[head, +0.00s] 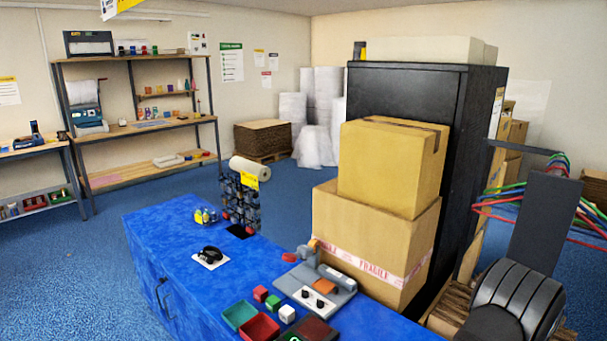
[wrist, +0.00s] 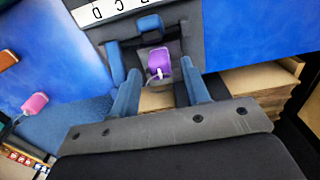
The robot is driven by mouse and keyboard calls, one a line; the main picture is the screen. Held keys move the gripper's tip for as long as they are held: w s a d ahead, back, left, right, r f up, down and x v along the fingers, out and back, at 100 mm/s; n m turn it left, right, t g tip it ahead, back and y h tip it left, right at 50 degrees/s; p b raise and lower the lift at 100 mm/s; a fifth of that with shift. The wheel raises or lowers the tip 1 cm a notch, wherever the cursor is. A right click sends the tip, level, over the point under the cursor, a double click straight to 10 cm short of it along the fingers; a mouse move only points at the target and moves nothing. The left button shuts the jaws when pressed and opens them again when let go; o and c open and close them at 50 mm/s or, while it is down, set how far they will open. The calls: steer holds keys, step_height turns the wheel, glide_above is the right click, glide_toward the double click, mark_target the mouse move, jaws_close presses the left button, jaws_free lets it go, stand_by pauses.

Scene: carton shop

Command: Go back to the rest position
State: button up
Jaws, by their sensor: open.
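My gripper (wrist: 158,88) shows in the wrist view with its two blue-grey fingers spread apart. It is open and nothing is clamped between the fingers. Past the fingertips, a purple piece (wrist: 160,64) sits on a dark grey fixture with a blue block (wrist: 150,24) above it. I cannot tell how far the purple piece is from the fingers. In the head view, dark parts of my arm appear at the lower right, and my fingers cannot be made out there.
The blue table (head: 160,250) carries a grey device (head: 318,285), small cubes, a green bin (head: 239,315) and a red bin (head: 262,328). Stacked cartons (head: 370,235) and a black cabinet (head: 410,100) stand behind. A pink piece (wrist: 35,102) shows left in the wrist view.

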step_height(320, 180, down, 3)
steer(key=shift+r, duration=0.1)
step_height(320, 180, up, 12)
steer(key=r, duration=0.1)
step_height(320, 180, down, 13)
steer(key=shift+f, duration=0.1)
step_height(320, 180, up, 5)
steer(key=shift+s+f, duration=0.1)
steer(key=shift+f, duration=0.05)
steer(key=s+r, duration=0.7)
steer(key=s, duration=0.5)
steer(key=s+d+f+m, duration=0.1)
steer(key=s, duration=0.5)
steer(key=s+d+f, duration=0.2)
steer(key=s, duration=0.5)
steer(key=w+f, duration=0.2)
steer(key=w, duration=0.1)
steer(key=w+f, duration=0.2)
steer(key=w, duration=0.2)
steer(key=w+d+f, duration=0.1)
steer(key=w+f, duration=0.1)
steer(key=w, duration=0.2)
steer(key=shift+w+f, duration=0.2)
steer(key=shift+f, duration=0.1)
steer(key=shift+w+d+f, duration=0.1)
steer(key=shift+w+f, duration=0.15)
steer(key=shift+f, duration=1.2)
